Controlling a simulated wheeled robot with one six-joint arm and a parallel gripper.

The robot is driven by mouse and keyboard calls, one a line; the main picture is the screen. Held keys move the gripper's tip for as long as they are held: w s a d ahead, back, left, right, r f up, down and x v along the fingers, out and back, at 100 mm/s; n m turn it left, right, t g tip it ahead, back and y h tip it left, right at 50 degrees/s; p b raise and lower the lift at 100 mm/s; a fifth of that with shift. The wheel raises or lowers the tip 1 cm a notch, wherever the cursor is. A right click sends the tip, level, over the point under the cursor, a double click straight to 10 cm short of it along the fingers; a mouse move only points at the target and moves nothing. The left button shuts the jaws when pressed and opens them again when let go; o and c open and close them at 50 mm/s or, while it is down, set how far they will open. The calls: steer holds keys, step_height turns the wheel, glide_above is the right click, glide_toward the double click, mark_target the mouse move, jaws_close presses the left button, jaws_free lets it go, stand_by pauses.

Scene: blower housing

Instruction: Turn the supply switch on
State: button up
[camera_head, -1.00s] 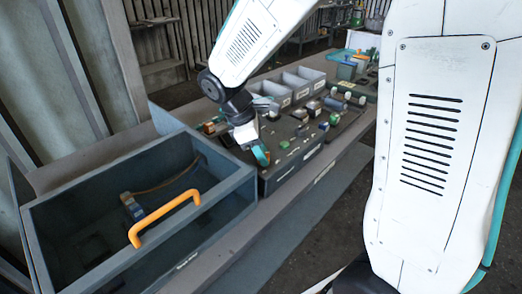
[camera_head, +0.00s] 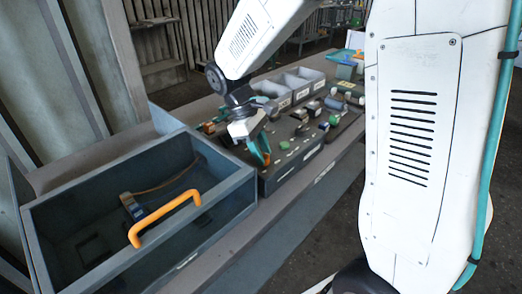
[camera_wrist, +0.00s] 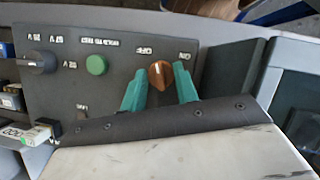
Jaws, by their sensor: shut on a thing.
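The supply switch is an orange rotary knob (camera_wrist: 160,76) on a dark panel (camera_wrist: 110,95), between small white labels that seem to read OFF on the left and ON on the right in the wrist view. Its light pointer mark faces roughly up in that view, between the labels. My gripper (camera_wrist: 160,70) has one teal finger on each side of the knob and is shut on it. In the head view my gripper (camera_head: 260,149) is at the near left end of the panel; its fingers largely hide the knob there.
A green button (camera_wrist: 97,64) and a dark selector knob (camera_wrist: 38,61) share the panel. An open grey housing (camera_head: 105,275) with an orange handle (camera_head: 165,218) stands left of the gripper. Grey bins (camera_head: 298,84) stand behind the panel.

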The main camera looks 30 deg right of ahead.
steer(key=m+y, duration=0.1)
steer(key=m, duration=0.2)
steer(key=m+y, duration=0.1)
steer(key=m, duration=0.2)
steer(key=shift+w+d+m+g, duration=0.1)
steer(key=shift+d+m+g, duration=0.1)
steer(key=shift+m+g, duration=0.15)
steer(key=m+y, duration=0.1)
steer(key=m, duration=0.2)
steer(key=m+y, duration=0.1)
steer(key=m, duration=0.2)
steer(key=shift+d+y, duration=0.1)
steer(key=shift+y, duration=0.2)
steer(key=shift+m, duration=0.25)
steer(key=o, duration=1)
steer(key=shift+c, duration=0.2)
steer(key=v, duration=0.7)
steer(key=shift+d+r, duration=0.15)
steer(key=shift+r, duration=0.25)
